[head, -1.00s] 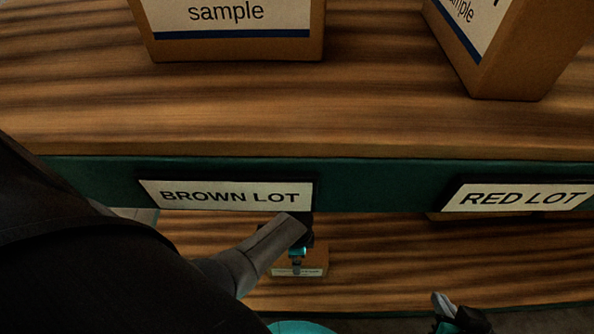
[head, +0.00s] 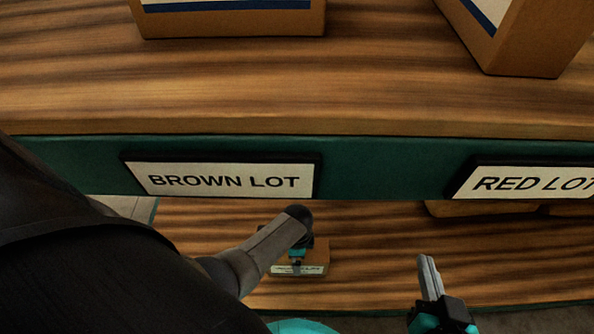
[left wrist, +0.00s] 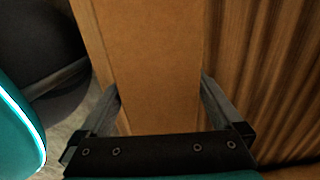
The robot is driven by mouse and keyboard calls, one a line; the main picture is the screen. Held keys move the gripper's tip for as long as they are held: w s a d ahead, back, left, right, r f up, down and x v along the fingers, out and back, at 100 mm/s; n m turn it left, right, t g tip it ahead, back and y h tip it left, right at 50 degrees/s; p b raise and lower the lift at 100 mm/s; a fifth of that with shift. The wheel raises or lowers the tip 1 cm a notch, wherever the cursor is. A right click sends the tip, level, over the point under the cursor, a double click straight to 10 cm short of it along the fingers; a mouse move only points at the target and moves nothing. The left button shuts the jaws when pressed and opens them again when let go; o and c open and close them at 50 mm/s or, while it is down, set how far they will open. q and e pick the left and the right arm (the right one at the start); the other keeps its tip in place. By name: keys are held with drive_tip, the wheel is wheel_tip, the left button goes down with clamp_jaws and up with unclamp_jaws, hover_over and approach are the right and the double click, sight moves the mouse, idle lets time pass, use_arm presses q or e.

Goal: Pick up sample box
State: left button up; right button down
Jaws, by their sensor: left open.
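A small brown cardboard box (head: 319,254) with a white label stands on the lower wooden shelf, under the BROWN LOT sign. The label is too small to read. My left gripper (head: 297,258) is at this box and hides part of it. In the left wrist view, the brown box (left wrist: 150,50) lies between the two spread fingers of my open left gripper (left wrist: 160,84). Whether either finger touches it I cannot tell. My right gripper (head: 430,275) is at the lower right, apart from the box, its fingers seen nearly in line.
Two larger cardboard boxes with blue-striped labels, one at the left (head: 230,22) and one at the right (head: 520,42), stand on the upper shelf (head: 300,95). Its green front edge (head: 390,168) carries BROWN LOT (head: 222,181) and RED LOT (head: 525,184) signs and overhangs the lower shelf (head: 370,245).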

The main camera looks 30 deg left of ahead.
use_arm(q)
clamp_jaws()
drive_tip(key=shift+w, duration=0.1)
idle(0.7)
